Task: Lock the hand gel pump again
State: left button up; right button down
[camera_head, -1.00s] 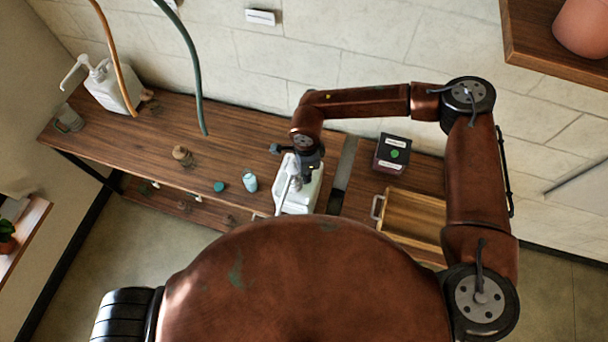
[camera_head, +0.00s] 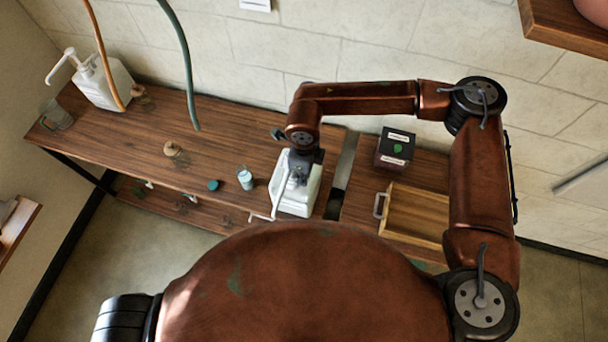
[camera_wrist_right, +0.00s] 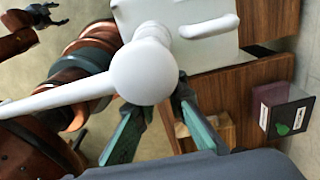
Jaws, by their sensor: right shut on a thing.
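A white pump bottle (camera_head: 300,200) stands near the front edge of the wooden table. My right gripper (camera_head: 297,178) is above it, shut on its pump head. In the right wrist view the white round pump head (camera_wrist_right: 145,70) fills the middle, with the green-padded fingers of my right gripper (camera_wrist_right: 160,128) at its lower sides. The long spout (camera_wrist_right: 50,98) points left there; in the head view it reaches past the table's front edge. Whether the pump is pressed down is hidden. My left gripper (camera_wrist_right: 45,15) shows small in the wrist view, empty, with its fingers apart.
Another white pump bottle (camera_head: 108,82) stands at the back left beside a glass mug (camera_head: 57,117). Two hoses hang above.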

dwell(0.3)
jog(key=c, duration=2)
grip_release()
jog(key=shift+o, duration=0.2)
notch_tip(320, 180, up, 12)
